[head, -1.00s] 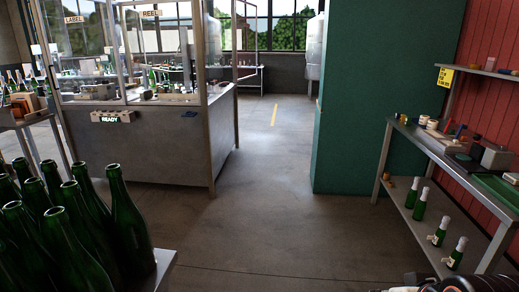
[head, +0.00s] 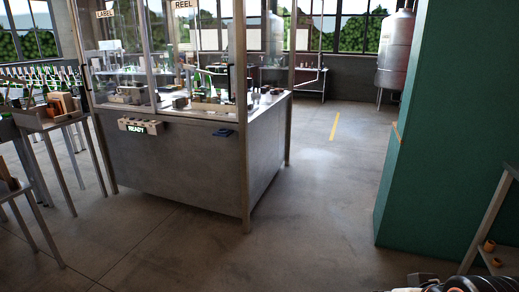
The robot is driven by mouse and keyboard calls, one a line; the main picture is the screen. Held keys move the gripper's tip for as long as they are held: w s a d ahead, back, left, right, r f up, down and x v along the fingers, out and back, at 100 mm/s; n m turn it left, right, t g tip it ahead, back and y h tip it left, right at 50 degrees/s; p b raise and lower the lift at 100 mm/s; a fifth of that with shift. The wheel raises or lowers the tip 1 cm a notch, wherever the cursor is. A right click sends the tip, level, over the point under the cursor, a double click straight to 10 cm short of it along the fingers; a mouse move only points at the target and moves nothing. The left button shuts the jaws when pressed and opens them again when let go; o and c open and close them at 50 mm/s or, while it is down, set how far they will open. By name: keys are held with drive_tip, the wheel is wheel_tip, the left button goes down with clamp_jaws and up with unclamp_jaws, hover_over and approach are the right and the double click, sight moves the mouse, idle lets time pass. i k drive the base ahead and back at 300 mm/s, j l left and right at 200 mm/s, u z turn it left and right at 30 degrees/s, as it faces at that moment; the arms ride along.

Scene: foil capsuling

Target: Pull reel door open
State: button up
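The glass-walled machine cabinet (head: 185,165) stands left of centre on a grey metal base. A sign reading REEL (head: 185,4) is at its top, above a clear glass panel (head: 205,50) with a metal frame. A dark vertical strip (head: 229,82) shows near the front corner post. The REEL panel looks shut, though its edges are hard to make out. My gripper's fingers are not in view. Only a dark part of my arm shows at the bottom right edge, well apart from the cabinet.
A LABEL sign (head: 105,14) and a lit READY panel (head: 140,126) are on the cabinet. A green wall block (head: 450,130) stands right. Tables with bottles (head: 50,118) are left. Floor (head: 320,200) between is clear.

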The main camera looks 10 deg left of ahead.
sight(183, 4)
drive_tip(key=i+j+u, duration=0.2)
drive_tip(key=i, duration=0.25)
drive_tip(key=i+j+u, duration=0.2)
drive_tip(key=i, duration=0.3)
drive_tip(key=i+j+u, duration=0.2)
drive_tip(key=i, duration=0.3)
drive_tip(key=i+j, duration=0.15)
drive_tip(key=j, duration=0.2)
drive_tip(key=i+j, duration=0.2)
drive_tip(key=j, duration=0.2)
drive_tip(key=i+j, duration=0.15)
drive_tip(key=j, duration=0.2)
drive_tip(key=i+j, duration=0.15)
drive_tip(key=j, duration=0.2)
drive_tip(key=z, duration=0.05)
